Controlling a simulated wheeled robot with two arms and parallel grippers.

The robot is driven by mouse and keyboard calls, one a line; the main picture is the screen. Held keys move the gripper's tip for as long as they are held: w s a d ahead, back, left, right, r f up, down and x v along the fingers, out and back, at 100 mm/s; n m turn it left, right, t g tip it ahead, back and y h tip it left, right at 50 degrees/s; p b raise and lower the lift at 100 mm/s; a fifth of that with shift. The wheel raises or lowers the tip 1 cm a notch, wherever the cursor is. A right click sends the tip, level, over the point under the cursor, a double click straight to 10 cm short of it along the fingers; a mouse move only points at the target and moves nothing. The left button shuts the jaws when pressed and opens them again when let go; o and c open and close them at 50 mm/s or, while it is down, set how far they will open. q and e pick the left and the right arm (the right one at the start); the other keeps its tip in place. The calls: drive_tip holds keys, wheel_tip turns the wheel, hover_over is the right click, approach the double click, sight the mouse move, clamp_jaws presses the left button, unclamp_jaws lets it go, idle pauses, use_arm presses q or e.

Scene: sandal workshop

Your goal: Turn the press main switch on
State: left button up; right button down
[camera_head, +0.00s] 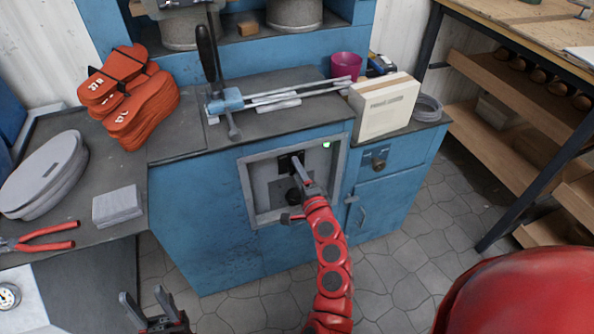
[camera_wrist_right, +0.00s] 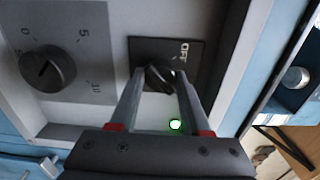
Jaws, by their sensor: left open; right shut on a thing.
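The main switch is a dark rotary knob (camera_wrist_right: 158,76) on a black plate (camera_wrist_right: 190,47) with an OFF label, on the press's control panel (camera_head: 262,178). My right gripper (camera_head: 300,170) reaches the panel; in the right wrist view its fingers (camera_wrist_right: 160,80) are shut on the knob, one on each side. The knob's pointer is partly hidden by the fingers, so I cannot tell its exact angle. A green lamp (camera_wrist_right: 175,125) beside the switch is lit and also shows in the head view (camera_head: 326,144). My left gripper (camera_head: 150,300) is open and empty, low in front of the bench.
A second dial (camera_wrist_right: 47,70) with a numbered scale sits on the same panel. The panel is recessed in a pale frame (camera_head: 246,190). Above, the worktop holds orange sandal pieces (camera_head: 140,110), a long-handled lever (camera_head: 207,55) and a cream box (camera_head: 383,108).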

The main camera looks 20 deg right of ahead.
drive_tip(key=shift+c, duration=2.1)
unclamp_jaws()
drive_tip(key=shift+d, duration=0.1)
drive_tip(key=shift+s, duration=0.15)
drive_tip(key=s+b, duration=0.1)
drive_tip(key=s, duration=1.6)
drive_tip(key=shift+d, duration=0.25)
